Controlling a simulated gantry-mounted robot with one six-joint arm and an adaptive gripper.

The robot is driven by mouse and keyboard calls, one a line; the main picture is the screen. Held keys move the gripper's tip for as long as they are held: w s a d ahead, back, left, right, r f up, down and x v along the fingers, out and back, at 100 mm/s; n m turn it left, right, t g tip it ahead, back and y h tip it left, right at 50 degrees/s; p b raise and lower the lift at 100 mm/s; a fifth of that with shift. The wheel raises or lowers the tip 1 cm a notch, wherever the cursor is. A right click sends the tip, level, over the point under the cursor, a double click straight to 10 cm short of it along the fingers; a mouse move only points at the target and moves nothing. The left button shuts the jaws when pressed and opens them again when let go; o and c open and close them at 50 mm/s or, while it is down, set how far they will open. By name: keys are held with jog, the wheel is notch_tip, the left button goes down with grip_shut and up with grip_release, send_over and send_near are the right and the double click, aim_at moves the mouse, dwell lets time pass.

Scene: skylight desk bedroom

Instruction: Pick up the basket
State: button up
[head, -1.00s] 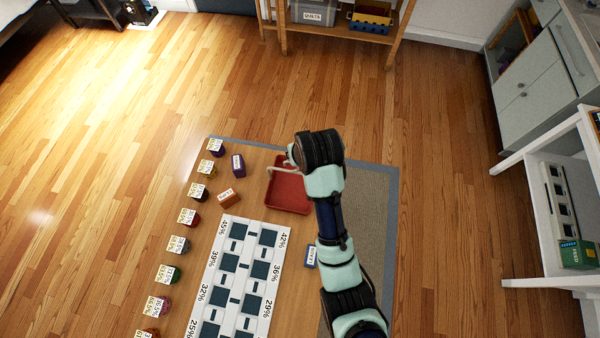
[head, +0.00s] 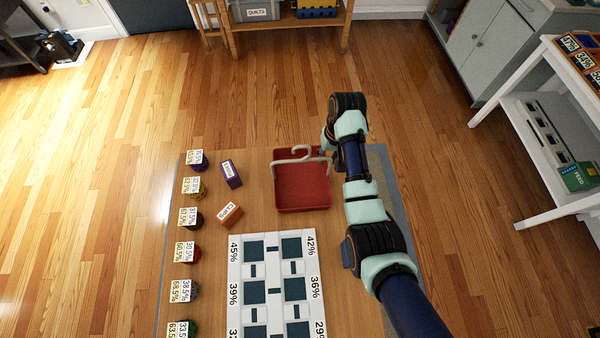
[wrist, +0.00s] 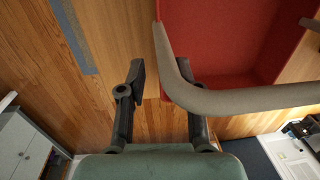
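The red basket (head: 303,192) stands on the wooden board beyond the white grid board, with its grey hooked handle (head: 301,158) raised across it. My gripper (head: 327,143) is at the basket's right rear side in the head view, its fingers largely hidden by my wrist. In the wrist view my gripper (wrist: 160,72) is open, with its two dark fingers apart. The handle (wrist: 250,102) curves between the fingers and crosses in front of the right one. The red basket (wrist: 225,35) fills the upper right there. I cannot tell whether a finger touches the handle.
Labelled jars (head: 194,219) line the left side of the board. A purple block (head: 231,173) and an orange block (head: 230,214) lie left of the basket. The white grid board (head: 274,285) is nearer. Wooden floor behind is clear up to the shelf (head: 285,22).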

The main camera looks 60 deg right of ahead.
aim_at(325, 164)
jog(key=f+b, duration=0.2)
jog(key=f, duration=0.3)
jog(key=shift+w+f, duration=0.1)
jog(key=shift+w, duration=0.1)
grip_shut()
